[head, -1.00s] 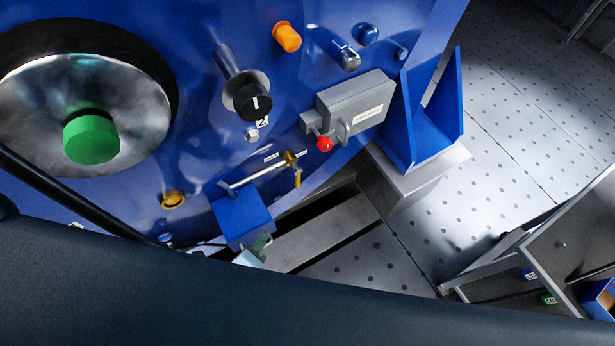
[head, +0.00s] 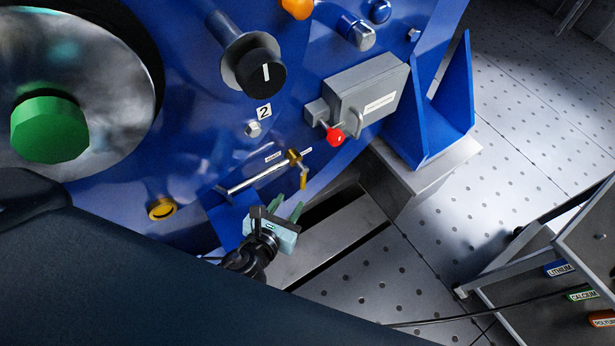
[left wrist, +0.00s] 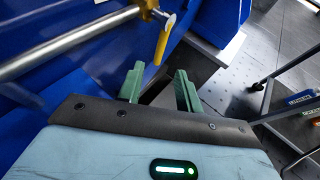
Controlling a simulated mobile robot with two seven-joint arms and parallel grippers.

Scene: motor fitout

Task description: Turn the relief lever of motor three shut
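A brass valve with a yellow relief lever (head: 303,179) sits at the right end of a silver pipe (head: 255,178) low on the blue motor housing (head: 200,110). A plate beside it reads "2"; no "3" shows. In the left wrist view the lever (left wrist: 165,42) hangs down, slightly tilted, from the end of the pipe (left wrist: 70,42). My left gripper (head: 289,209) is just below the lever in the head view. Its green fingers (left wrist: 158,88) are apart and empty, with the lever beyond and above them, apparently not touching. My right gripper is not in view.
A grey box (head: 368,95) with a red ball knob (head: 335,136) is above right of the lever. A black knob (head: 262,72) and large green knob (head: 49,129) are to the left. A blue bracket (head: 425,125) stands right; a labelled rack (head: 540,280) is lower right.

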